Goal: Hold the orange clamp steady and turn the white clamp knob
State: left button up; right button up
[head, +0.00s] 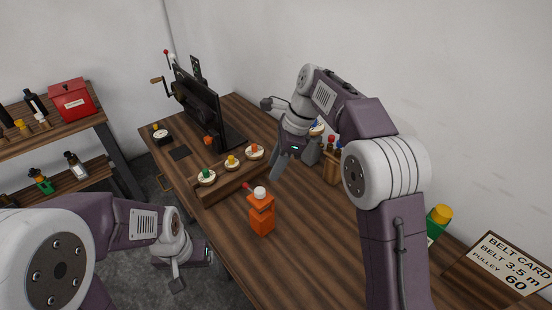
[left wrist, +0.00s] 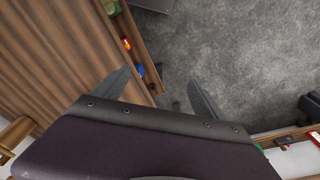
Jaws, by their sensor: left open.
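The orange clamp (head: 262,218) stands upright on the wooden bench, near its front edge. Its white knob (head: 260,192) sits on top. My left gripper (head: 198,278) is in front of the bench edge, to the left of the clamp and apart from it. In the left wrist view its two fingers (left wrist: 160,76) are spread with nothing between them, above the bench edge and floor. My right gripper (head: 293,172) hangs behind and to the right of the clamp, apart from it. Its fingers look spread and empty.
A wooden rack (head: 228,182) with several small coloured-knob pieces lies left of the clamp. A black panel machine (head: 197,100) with a crank stands at the back left. A belt card (head: 508,264) lies at right. Side shelves (head: 60,140) stand at far left.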

aim_at(254, 219)
pick_arm(q)
jog(key=s+d+f+n+g+h, duration=0.3)
jog(key=s+d+n+g+h, duration=0.2)
jog(key=s+d, duration=0.15)
jog(key=w+d+r+n+h, duration=0.2)
jog(key=w+d+n+h, duration=0.1)
jog(key=d+n+h, duration=0.35)
jog(key=w+a+n+t+h, duration=0.35)
jog(key=w+n+t, duration=1)
jog(key=w, duration=0.45)
jog(key=shift+n+t+y, duration=0.3)
jog(key=shift+t+y, duration=0.3)
jog(key=shift+t, duration=0.25)
jog(key=d+f, duration=0.1)
jog(key=w+d+f, duration=0.1)
jog(key=f, duration=0.1)
jog(key=d+f, duration=0.1)
jog(key=shift+w+f, duration=0.2)
jog(key=shift+w, duration=0.2)
jog(key=shift+d+f, duration=0.1)
jog(key=shift+d, duration=0.05)
jog(key=x, duration=0.9)
pick_arm(e)
jog(key=shift+a, duration=0.35)
